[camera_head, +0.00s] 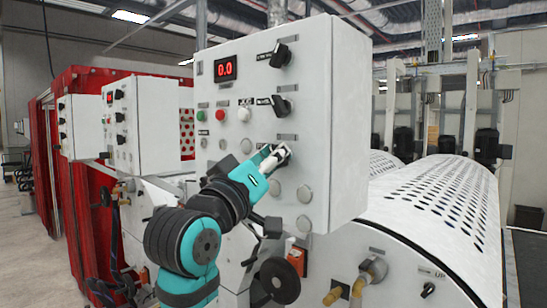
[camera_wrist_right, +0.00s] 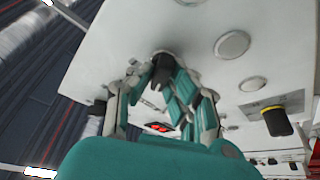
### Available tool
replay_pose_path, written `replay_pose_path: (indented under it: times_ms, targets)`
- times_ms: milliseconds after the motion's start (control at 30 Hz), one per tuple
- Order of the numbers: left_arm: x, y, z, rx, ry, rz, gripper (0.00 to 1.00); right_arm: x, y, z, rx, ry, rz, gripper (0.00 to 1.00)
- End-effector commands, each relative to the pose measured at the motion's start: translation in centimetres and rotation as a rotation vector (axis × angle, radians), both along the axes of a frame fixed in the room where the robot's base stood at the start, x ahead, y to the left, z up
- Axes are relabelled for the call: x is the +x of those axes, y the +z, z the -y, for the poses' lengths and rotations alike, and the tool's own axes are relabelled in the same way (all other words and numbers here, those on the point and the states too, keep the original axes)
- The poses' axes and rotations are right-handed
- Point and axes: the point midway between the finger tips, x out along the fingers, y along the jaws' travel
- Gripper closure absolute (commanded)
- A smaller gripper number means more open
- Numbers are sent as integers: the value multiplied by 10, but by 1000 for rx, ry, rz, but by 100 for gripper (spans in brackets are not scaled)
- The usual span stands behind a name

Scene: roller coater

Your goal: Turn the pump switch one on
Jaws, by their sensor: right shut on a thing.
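Three black rotary switches stand in a column on the front of the white control box (camera_head: 345,120): a top switch (camera_head: 281,55), a middle switch (camera_head: 281,106) and a lower switch (camera_head: 285,152). The labels are too small to read, so I cannot tell which is pump switch one. My right gripper (camera_head: 275,156) is shut on the lower switch and partly hides it. In the right wrist view, my right gripper (camera_wrist_right: 158,88) has its fingers around this black knob (camera_wrist_right: 162,66). Another switch (camera_wrist_right: 277,121) shows to the right there. My left gripper is not in view.
The box also carries a red 0.0 display (camera_head: 225,69), a green button (camera_head: 201,115), a red button (camera_head: 220,115) and round grey covers (camera_head: 304,194). A perforated white roller cover (camera_head: 440,205) lies to the right. A second control box (camera_head: 150,125) stands at left.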

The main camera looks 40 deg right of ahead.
Motion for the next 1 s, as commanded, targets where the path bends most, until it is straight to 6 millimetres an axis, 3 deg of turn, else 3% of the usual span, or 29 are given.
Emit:
replay_pose_path:
  times_ms: [467, 1000]
  targets:
    - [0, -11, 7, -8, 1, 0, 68, 0, -3, 1, 4, -1, 39, 100]
    - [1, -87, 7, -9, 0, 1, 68, 0, -6, 0, 37, 0, 449, 100]
